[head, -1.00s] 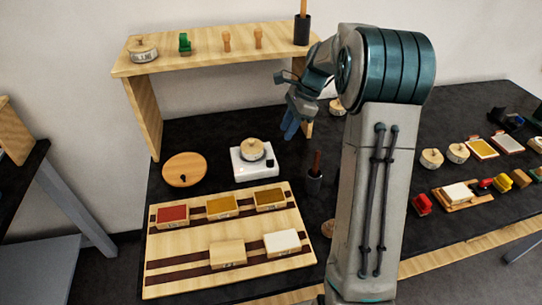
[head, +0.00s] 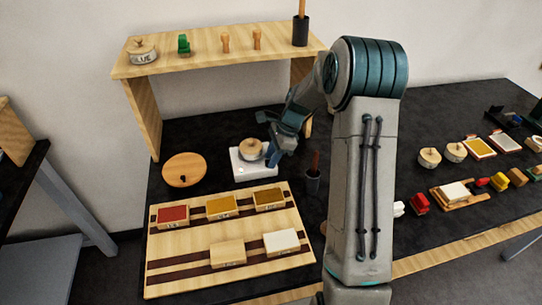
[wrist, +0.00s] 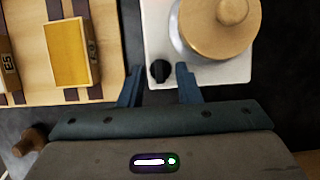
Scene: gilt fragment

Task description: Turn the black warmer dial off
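The white warmer (head: 246,172) stands on the dark table, with a round pot with a wooden lid (head: 250,149) on it. In the wrist view the warmer (wrist: 155,35) is at the top, and the black dial (wrist: 160,71) sits on its near corner beside the pot (wrist: 217,27). My gripper (head: 271,158) is at the warmer's right side in the head view. In the wrist view my gripper (wrist: 158,80) is open, its two blue fingers apart with the dial between and just ahead of their tips. I cannot tell whether a finger touches the dial.
A wooden rack (head: 185,248) with several coloured pads lies in front of the warmer. A round wooden board (head: 184,169) is to its left, a dark cup (head: 312,183) with a stick to its right. A wooden shelf (head: 200,64) stands behind.

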